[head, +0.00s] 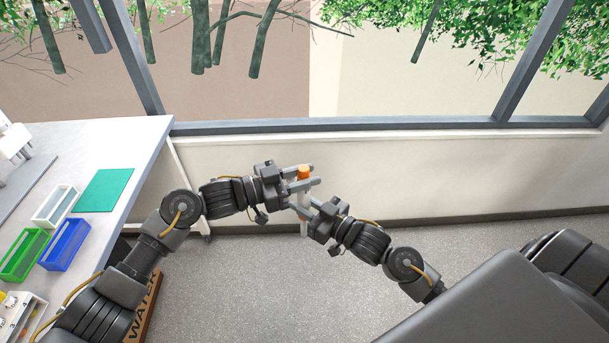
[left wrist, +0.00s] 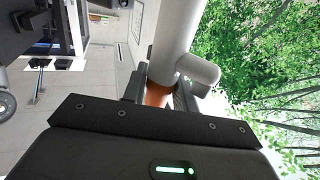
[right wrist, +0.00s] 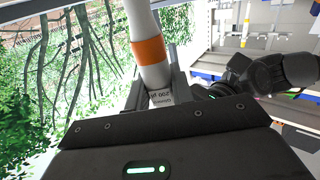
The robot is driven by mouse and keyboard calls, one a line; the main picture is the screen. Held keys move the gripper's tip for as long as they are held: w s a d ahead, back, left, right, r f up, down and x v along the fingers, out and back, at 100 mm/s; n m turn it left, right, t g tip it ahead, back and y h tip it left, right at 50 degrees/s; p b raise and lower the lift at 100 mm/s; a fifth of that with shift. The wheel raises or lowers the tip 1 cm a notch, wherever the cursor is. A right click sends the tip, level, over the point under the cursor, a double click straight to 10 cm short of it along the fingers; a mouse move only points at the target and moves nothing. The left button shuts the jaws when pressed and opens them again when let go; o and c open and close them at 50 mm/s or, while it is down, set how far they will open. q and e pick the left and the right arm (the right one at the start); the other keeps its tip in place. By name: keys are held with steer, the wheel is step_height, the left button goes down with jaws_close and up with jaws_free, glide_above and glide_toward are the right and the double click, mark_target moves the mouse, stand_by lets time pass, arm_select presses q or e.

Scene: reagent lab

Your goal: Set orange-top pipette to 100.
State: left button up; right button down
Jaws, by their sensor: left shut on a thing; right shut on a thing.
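The orange-top pipette is white with an orange knob (head: 304,171) and hangs roughly upright in front of me, away from the bench. My left gripper (head: 302,185) is shut on its orange top; in the left wrist view the orange part (left wrist: 157,94) sits between the fingers and the white body (left wrist: 178,35) runs beyond. My right gripper (head: 306,209) is shut on the white body lower down. The dial value is too small to read.
A bench at the left carries a green mat (head: 104,190), a white bin (head: 55,206), a green bin (head: 23,255) and a blue bin (head: 65,244). A box marked WATER (head: 144,312) stands on the floor beside it. The window wall (head: 400,178) is behind the grippers.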

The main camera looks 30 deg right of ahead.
arm_select(q)
steer(key=n+t, duration=0.2)
steer(key=t, duration=0.1)
steer(key=n+t, duration=0.2)
steer(key=t, duration=0.1)
steer(key=shift+s+n+t+y, duration=0.1)
steer(key=shift+n+t+y, duration=0.2)
steer(key=shift+t, duration=0.1)
steer(key=shift+n+t+y, duration=0.6)
steer(key=shift+n+t, duration=0.4)
steer(key=shift+t, duration=0.7)
steer(key=o, duration=1)
steer(key=shift+a, duration=0.1)
steer(key=v, duration=1.1)
steer(key=shift+s+a+r, duration=0.1)
steer(key=shift+a+r, duration=0.05)
steer(key=shift+a, duration=0.2)
